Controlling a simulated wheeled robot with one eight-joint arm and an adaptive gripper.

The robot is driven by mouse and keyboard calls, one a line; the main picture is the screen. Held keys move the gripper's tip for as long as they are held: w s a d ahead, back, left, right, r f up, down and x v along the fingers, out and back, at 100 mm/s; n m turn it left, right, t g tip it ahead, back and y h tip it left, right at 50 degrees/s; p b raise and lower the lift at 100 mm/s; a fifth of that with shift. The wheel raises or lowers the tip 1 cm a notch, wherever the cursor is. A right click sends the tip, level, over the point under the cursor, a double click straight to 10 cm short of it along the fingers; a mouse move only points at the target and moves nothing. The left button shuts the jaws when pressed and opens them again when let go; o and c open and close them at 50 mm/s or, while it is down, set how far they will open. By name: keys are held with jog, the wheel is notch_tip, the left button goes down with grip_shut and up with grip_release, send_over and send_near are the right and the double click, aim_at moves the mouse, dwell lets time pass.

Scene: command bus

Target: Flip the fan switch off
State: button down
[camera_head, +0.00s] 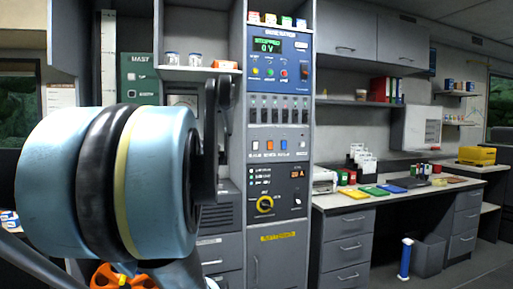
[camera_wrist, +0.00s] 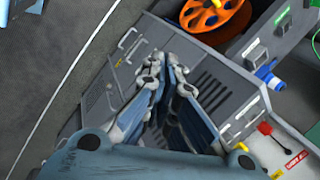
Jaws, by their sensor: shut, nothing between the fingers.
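I cannot tell which one is the fan switch. My gripper (camera_wrist: 166,70) shows in the wrist view with its fingers shut and empty, above a grey vented cabinet. In the head view my arm's large blue and black joint fills the left, with dark gripper parts left of the column, apart from the switches in the picture.
An orange reel (camera_wrist: 215,12) and a red knob (camera_wrist: 265,128) show in the wrist view. A desk (camera_head: 410,196) with coloured items stands right; floor shows in front.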

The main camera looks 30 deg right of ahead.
jog(key=w+d+r+m+t, duration=0.2)
jog(key=w+d+r+m, duration=0.3)
jog(key=d+r+m, duration=0.3)
jog(key=d+r+m+t+h, duration=0.1)
jog(key=d+r+m+h, duration=0.1)
jog(key=d+r+m, duration=0.6)
jog(key=d+r+m+t+h, duration=0.2)
jog(key=d+r+m, duration=0.6)
jog(key=d, duration=1.1)
notch_tip(320, 180, up, 3)
jog(key=shift+w+d+f, duration=0.2)
jog(key=shift+d, duration=0.05)
send_near(258, 144)
jog(key=shift+w+a+f, duration=0.1)
jog(key=shift+w+f, duration=0.55)
jog(key=shift+f, duration=0.3)
jog(key=shift+w+f, duration=0.65)
jog(key=shift+f, duration=0.35)
jog(key=shift+w+a+f, duration=0.1)
jog(key=shift+w+f, duration=0.55)
jog(key=shift+f, duration=0.3)
jog(key=shift+d, duration=0.1)
